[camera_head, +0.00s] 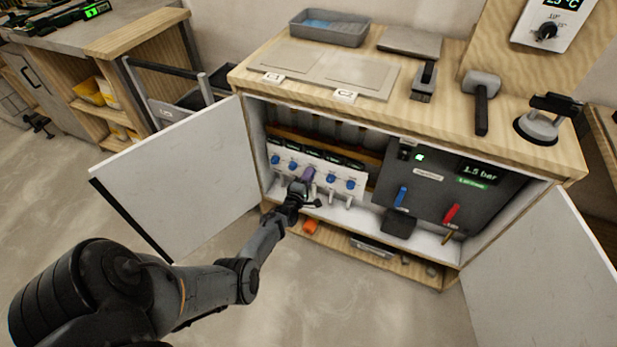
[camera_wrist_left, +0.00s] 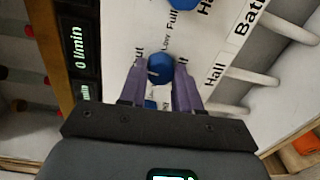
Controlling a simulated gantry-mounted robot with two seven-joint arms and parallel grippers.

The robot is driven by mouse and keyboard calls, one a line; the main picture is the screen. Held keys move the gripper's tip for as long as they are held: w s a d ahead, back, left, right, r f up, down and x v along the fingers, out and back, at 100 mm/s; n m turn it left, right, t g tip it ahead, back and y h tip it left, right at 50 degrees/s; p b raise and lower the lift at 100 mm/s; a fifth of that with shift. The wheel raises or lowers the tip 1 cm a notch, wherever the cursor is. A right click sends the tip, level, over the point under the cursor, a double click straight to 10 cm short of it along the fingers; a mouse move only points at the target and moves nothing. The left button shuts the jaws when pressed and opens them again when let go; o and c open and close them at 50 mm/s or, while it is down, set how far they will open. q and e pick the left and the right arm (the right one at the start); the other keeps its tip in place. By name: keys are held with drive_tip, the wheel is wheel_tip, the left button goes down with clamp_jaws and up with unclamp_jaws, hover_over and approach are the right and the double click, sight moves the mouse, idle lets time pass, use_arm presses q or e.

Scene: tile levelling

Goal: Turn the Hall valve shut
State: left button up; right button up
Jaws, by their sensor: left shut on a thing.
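The manifold panel (camera_head: 312,172) is inside the open cabinet, with a row of blue valve knobs. My left gripper (camera_head: 307,176) reaches in from the left to the middle of the row. In the left wrist view its purple fingers (camera_wrist_left: 160,84) are shut on the blue Hall valve knob (camera_wrist_left: 161,66), one on each side. The Hall label (camera_wrist_left: 213,74) is right of this knob. "Low" and parts of other markings show around it, partly covered by the fingers. A pale mark shows on the knob, but its exact setting is unclear. My right gripper is not in view.
A flow display (camera_wrist_left: 80,48) reads 0 l/min. A neighbouring blue knob (camera_wrist_left: 182,5) and white pipes (camera_wrist_left: 255,77) are close by. The cabinet doors (camera_head: 185,180) stand open on both sides. A grey unit (camera_head: 440,190) with blue and red levers is right of the panel.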

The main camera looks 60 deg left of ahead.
use_arm(q)
drive_tip(key=shift+n, duration=0.9)
drive_tip(key=shift+f, duration=0.1)
drive_tip(key=o, duration=1.1)
drive_tip(key=shift+c, duration=0.2)
drive_tip(key=p+v, duration=0.5)
drive_tip(key=v, duration=0.5)
drive_tip(key=shift+s+d+p, duration=0.2)
drive_tip(key=shift+s+p, duration=0.15)
drive_tip(key=shift+p, duration=0.05)
